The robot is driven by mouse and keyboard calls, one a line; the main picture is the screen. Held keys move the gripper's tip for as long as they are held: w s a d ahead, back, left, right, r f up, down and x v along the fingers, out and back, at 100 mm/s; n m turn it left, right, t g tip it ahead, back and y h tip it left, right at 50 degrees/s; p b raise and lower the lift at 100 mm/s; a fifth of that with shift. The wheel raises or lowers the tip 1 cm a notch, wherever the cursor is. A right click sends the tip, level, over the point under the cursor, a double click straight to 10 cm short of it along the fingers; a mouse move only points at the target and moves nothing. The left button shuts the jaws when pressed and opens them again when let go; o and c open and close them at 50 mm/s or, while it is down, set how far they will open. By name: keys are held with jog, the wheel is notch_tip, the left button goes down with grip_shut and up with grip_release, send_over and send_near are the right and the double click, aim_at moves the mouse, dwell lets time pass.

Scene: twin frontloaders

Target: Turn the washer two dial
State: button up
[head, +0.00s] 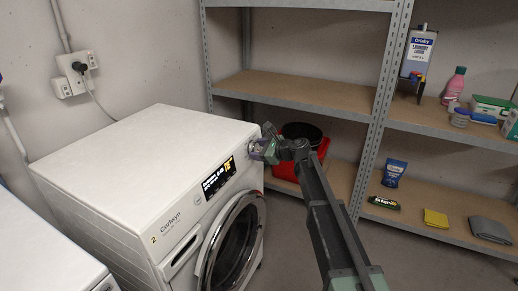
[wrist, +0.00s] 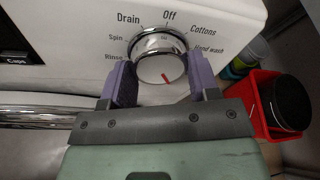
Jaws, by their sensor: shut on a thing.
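The washer marked "2" (head: 140,165) stands in the middle left of the head view, with its round glass door (head: 236,240) on the front and a lit display (head: 218,178) on its panel. Its silver dial (wrist: 160,57) shows in the wrist view, with a red mark on its face pointing down and slightly right. Labels around the dial include Drain, Off, Cottons, Spin, Rinse and Hand wash. My gripper (wrist: 161,82) has its purple fingers shut on the dial, one on each side. In the head view my gripper (head: 264,149) covers the dial.
A metal shelf unit (head: 300,92) stands behind and right of the washer, holding bottles and boxes. A red container (wrist: 270,110) with a dark pot (wrist: 292,102) sits close to the right of the gripper. Another white machine (head: 40,250) stands at the near left.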

jog(key=m+g, duration=0.1)
jog(key=m, duration=0.5)
jog(key=shift+p, duration=0.35)
jog(key=shift+g, duration=0.3)
jog(key=o, duration=0.9)
jog(key=p+v, duration=0.3)
jog(key=v, duration=0.8)
jog(key=shift+f+p, duration=0.1)
jog(key=shift+p, duration=0.25)
